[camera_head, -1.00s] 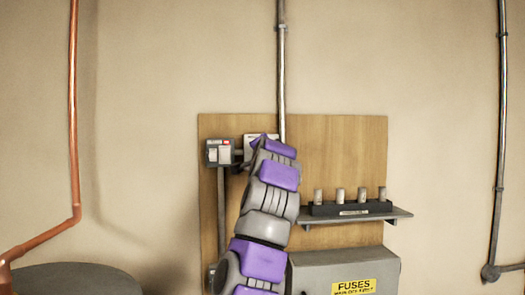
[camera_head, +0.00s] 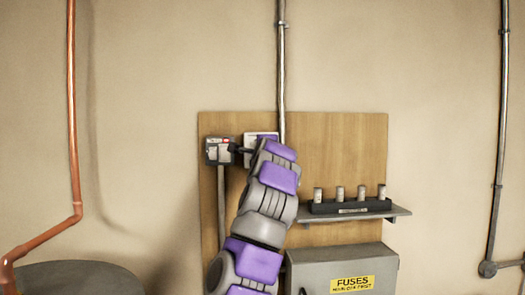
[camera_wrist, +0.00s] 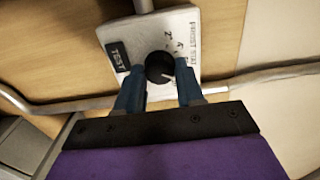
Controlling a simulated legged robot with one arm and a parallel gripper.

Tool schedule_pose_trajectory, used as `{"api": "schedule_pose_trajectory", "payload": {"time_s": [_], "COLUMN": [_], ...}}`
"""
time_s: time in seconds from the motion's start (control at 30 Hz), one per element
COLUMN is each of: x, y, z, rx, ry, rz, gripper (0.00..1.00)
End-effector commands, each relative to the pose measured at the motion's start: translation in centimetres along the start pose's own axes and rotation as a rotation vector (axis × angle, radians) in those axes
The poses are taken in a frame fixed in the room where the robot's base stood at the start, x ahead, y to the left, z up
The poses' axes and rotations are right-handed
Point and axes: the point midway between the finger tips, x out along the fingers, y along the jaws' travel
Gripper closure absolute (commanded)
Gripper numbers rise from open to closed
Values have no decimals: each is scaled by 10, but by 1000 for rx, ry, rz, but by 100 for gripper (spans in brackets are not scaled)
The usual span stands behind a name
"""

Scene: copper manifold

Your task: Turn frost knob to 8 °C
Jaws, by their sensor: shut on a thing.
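The frost stat is a white box (camera_wrist: 185,22) with small printed numbers, a black "TEST" label and lettering along one side. Its round black knob (camera_wrist: 157,64) has a white pointer mark at its lower right in the wrist view. The numbers are too blurred to read surely. My gripper (camera_wrist: 159,74) is shut on the knob, with one blue finger at each side. In the head view the white box (camera_head: 249,138) shows only partly behind my arm, and the knob is hidden.
A grey switch box (camera_head: 218,151) sits left of the frost stat on the wooden board (camera_head: 340,140). A shelf (camera_head: 385,212) with several fuses is at the right, above a grey fuse cabinet (camera_head: 318,268). A conduit (camera_head: 281,70) rises above the board.

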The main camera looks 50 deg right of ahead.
Motion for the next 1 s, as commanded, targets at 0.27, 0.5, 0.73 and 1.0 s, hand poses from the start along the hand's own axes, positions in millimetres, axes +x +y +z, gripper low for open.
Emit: {"api": "schedule_pose_trajectory", "payload": {"time_s": [0.27, 0.5, 0.73, 1.0], "x": [1, 1, 1, -1], "y": [4, 4, 3, 2], "z": [-2, -2, -1, 0], "rx": [6, 5, 5, 5], "ry": [3, 3, 2, 1], "rz": [9, 10, 6, 5], "gripper": [93, 54, 39, 39]}}
